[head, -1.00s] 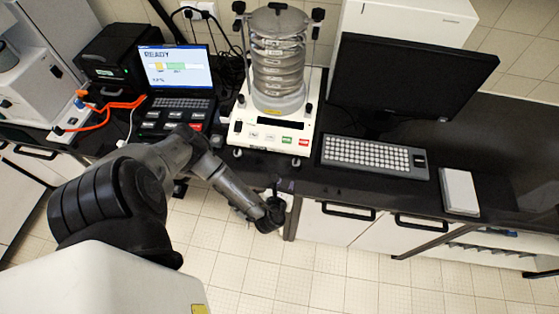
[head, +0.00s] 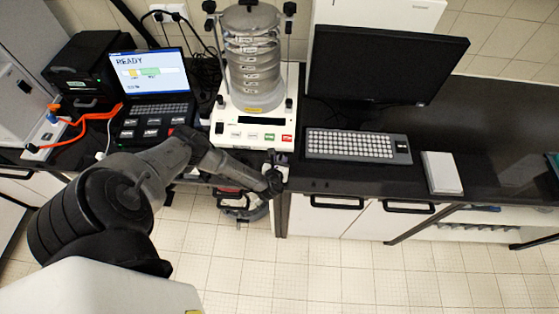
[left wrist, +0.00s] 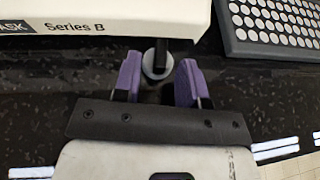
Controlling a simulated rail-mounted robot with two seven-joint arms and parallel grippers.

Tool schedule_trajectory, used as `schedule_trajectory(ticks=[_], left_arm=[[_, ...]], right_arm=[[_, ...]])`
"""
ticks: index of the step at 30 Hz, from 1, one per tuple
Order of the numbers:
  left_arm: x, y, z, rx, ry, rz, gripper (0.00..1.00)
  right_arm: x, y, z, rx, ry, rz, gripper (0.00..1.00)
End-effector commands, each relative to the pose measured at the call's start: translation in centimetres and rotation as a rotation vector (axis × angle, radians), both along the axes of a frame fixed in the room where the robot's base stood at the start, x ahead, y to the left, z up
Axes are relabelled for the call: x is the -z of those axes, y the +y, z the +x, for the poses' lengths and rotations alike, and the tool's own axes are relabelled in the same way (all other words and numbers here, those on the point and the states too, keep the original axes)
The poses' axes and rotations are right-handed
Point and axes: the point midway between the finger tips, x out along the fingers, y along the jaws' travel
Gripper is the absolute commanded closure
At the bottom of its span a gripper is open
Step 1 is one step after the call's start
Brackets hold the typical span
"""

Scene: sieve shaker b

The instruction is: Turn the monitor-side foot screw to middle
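The sieve shaker (head: 254,112) stands on the dark bench with its stack of round sieves. Its white front edge, marked "Series B", shows in the left wrist view (left wrist: 90,17). The monitor-side foot screw (left wrist: 157,66) is a pale round disc with a dark stem under that edge. My left gripper (left wrist: 160,78) has its two purple fingers apart, one on each side of the disc. The left finger looks very close to it; I cannot tell whether it touches. In the head view my left gripper (head: 279,164) is at the shaker's front right corner and hides the foot. My right gripper is not in view.
The monitor (head: 380,65) and a keyboard (head: 357,145) stand right of the shaker; the keyboard's corner also shows in the wrist view. A laptop (head: 150,75) reading READY is on the left. A white box (head: 441,172) lies near the front edge.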

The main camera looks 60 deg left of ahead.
Motion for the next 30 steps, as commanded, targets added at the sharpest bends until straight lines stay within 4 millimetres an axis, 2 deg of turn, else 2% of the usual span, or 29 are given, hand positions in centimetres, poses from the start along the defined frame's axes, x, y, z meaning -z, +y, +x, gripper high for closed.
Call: schedule_trajectory(ticks=[12, 24, 30], left_arm=[[0.19, 0.30, 0.28, 0.000, 0.001, -0.001, 0.62], [0.19, 0.34, 0.26, 0.000, 0.001, -0.001, 1.00], [0.21, 0.37, 0.27, -0.004, 0.001, 0.000, 1.00]], right_arm=[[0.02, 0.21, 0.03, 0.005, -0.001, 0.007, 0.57], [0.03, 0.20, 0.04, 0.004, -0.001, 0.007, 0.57], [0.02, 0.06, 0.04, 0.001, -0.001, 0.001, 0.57]])
